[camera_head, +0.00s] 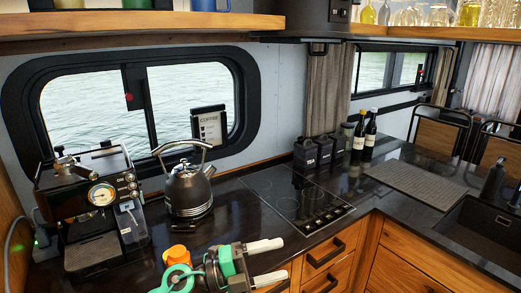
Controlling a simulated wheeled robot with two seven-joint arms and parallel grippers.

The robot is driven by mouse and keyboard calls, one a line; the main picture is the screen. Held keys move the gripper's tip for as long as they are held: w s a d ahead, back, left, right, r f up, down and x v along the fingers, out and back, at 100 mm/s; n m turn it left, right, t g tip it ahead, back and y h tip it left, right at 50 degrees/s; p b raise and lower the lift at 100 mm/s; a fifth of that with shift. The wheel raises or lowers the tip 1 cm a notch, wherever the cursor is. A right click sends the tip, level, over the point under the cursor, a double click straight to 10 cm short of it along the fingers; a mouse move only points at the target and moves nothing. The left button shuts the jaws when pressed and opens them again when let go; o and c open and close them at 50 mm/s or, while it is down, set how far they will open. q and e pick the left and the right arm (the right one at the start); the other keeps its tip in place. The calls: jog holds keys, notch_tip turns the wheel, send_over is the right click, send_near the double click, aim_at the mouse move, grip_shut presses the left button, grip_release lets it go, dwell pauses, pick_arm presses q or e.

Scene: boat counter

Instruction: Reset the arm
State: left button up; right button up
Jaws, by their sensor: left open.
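My left gripper (284,258) is at the bottom middle of the head view, in front of the counter's near edge. Its two white fingers point right and stand apart with a clear gap. Nothing shows between them. Green and grey parts of the gripper show behind the fingers. My right gripper is not in view.
A dark kettle (188,191) and a coffee machine (97,205) stand on the counter left of my gripper. A black cooktop (296,201) lies beyond it. Black canisters (306,154), bottles (369,137), a drying mat (416,184) and a sink (493,229) are farther right. A shelf (140,24) hangs above.

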pick_arm(q)
jog(key=w+a+n+t+y, duration=0.3)
jog(key=a+n+t+y, duration=0.75)
jog(key=n+t, duration=0.7)
jog(key=s+a+f+n+g+y, duration=0.4)
jog(key=a+f+n+y, duration=0.15)
jog(key=a+f, duration=0.2)
jog(key=s+a+f+n+g+y, duration=0.4)
jog(key=a+f+n, duration=0.2)
jog(key=f+n, duration=0.15)
jog(key=s+a+f+g+h, duration=0.1)
jog(key=s+f+g, duration=0.45)
jog(key=s, duration=0.45)
jog(key=s+f+g, duration=0.4)
jog(key=s+f, duration=0.2)
jog(key=s, duration=0.4)
notch_tip(320, 180, down, 30)
jog(key=g, duration=0.2)
jog(key=s+a+f, duration=0.2)
jog(key=s+f, duration=0.8)
jog(key=s+a+f, duration=0.1)
jog(key=s+f, duration=0.9)
jog(key=shift+a+f+g, duration=0.2)
jog(key=shift+a+g, duration=0.15)
jog(key=shift+g, duration=0.05)
